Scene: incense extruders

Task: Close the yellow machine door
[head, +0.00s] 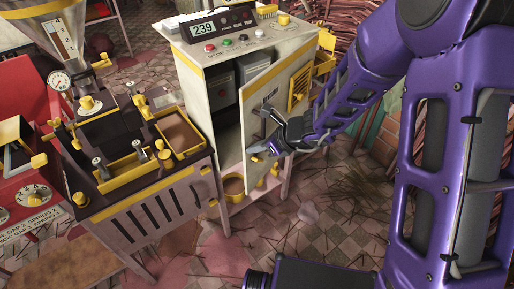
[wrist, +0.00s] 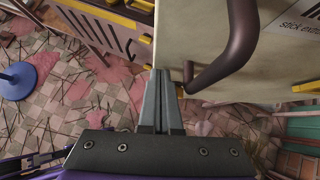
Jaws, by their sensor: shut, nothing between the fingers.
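The machine cabinet (head: 207,88) is pale cream with yellow trim and a display reading 239 on top. Its door (head: 283,84) is cream with yellow edges and stands open, so the dark inside shows. My gripper (head: 256,153) is in front of the door's lower part, near its free edge. In the wrist view, my gripper (wrist: 162,73) is shut and empty, its fingertips by the door panel (wrist: 185,30). A dark curved handle (wrist: 228,62) is just right of the fingers. I cannot tell whether the fingertips touch the door.
A second machine (head: 140,150) with dark top and yellow trays stands left of the cabinet. A brown-filled pot (head: 234,186) sits on the shelf under the cabinet. The tiled floor (head: 300,225) in front is strewn with thin sticks. A blue round base (wrist: 16,80) stands at the wrist view's left.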

